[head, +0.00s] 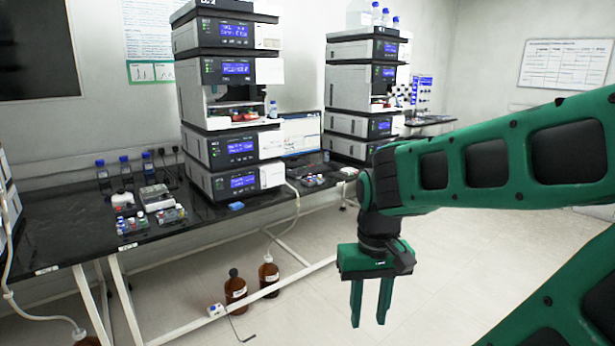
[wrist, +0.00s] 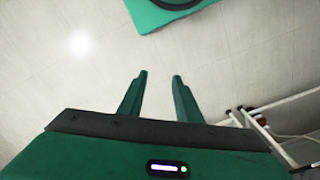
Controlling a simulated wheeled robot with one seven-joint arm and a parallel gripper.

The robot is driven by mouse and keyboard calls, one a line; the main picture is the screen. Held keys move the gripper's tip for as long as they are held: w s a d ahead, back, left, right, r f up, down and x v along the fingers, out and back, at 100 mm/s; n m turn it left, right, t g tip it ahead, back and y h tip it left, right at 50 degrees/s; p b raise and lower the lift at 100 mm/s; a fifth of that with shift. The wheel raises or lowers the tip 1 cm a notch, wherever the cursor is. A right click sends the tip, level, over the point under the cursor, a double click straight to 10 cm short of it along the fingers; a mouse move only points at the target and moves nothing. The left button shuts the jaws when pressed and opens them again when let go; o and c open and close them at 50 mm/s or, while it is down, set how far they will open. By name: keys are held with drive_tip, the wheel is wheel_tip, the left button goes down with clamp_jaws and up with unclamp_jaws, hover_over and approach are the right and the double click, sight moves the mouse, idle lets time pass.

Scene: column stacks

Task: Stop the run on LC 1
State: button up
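A tall column stack (head: 232,100) of several instrument modules with lit blue displays stands on the black bench; its top label looks like "LC 2". A second similar stack (head: 362,90) stands farther back to the right; its label cannot be read. The edge of another white unit (head: 8,205) shows at the far left. I cannot tell which one is LC 1. A monitor (head: 301,133) with a bright window stands behind the middle of the bench. My gripper (head: 371,322) hangs pointing down over the floor, open and empty, apart from the stacks; its spread fingers also show in the wrist view (wrist: 160,76).
The black bench (head: 80,235) carries blue-capped bottles (head: 124,165), a small balance-like device (head: 155,197) and vial racks (head: 130,225). The floor (head: 440,265) at the right is clear.

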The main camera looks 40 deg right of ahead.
clamp_jaws()
idle(1.8)
